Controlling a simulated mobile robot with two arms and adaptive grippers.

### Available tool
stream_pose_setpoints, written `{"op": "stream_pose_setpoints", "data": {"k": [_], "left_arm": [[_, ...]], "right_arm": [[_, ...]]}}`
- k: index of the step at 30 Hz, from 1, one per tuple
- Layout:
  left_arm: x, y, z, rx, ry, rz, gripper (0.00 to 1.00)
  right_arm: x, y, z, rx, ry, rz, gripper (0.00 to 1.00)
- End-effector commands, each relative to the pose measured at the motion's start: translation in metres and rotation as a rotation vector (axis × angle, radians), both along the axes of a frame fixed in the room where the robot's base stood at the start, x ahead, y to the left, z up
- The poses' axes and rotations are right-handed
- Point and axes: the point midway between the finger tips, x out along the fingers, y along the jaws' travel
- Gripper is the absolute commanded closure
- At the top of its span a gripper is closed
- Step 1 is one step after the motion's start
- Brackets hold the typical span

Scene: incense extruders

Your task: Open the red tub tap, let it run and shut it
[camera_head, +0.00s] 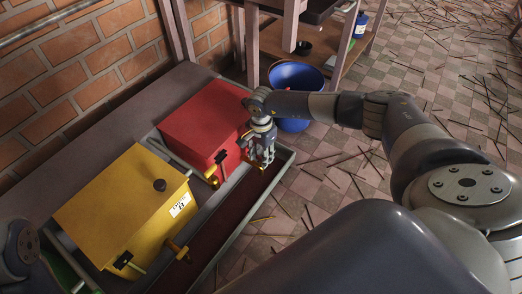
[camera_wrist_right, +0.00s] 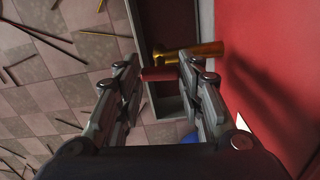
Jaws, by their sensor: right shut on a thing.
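The red tub (camera_head: 205,118) stands behind the trough, beside a yellow tub. My right gripper (camera_head: 264,158) is at the red tub's front right corner, pointing down. In the right wrist view, my right gripper (camera_wrist_right: 160,82) has its fingers on either side of a small red tap handle (camera_wrist_right: 158,73) and is shut on it. The brass tap body (camera_wrist_right: 195,52) sticks out from the red tub's wall (camera_wrist_right: 265,70) just beyond the fingertips. In the head view the gripper mostly hides this tap. I cannot tell whether liquid runs. My left gripper is out of view.
The yellow tub (camera_head: 125,205) stands at left. A long trough (camera_head: 287,160) runs below the taps. A blue bucket (camera_head: 294,76) stands behind my right arm. Thin sticks litter the tiled floor.

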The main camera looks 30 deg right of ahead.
Motion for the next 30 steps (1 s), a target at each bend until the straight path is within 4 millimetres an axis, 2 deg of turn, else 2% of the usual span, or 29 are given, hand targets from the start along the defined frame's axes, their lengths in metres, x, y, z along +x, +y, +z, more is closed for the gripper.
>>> {"op": "stream_pose_setpoints", "data": {"k": [14, 15, 18, 30], "left_arm": [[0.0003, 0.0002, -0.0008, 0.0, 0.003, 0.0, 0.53], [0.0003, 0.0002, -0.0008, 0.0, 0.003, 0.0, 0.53], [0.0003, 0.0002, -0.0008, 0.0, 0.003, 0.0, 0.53], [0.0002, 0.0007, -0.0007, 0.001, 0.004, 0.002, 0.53]], "right_arm": [[0.0001, 0.0008, -0.0002, 0.001, -0.001, 0.017, 0.89], [0.0, 0.0008, -0.0002, 0.001, 0.0, 0.017, 0.63], [0.0, 0.0007, -0.0001, 0.001, 0.0, 0.016, 0.45], [0.0006, -0.0001, 0.0053, 0.001, -0.002, 0.015, 0.45]]}}
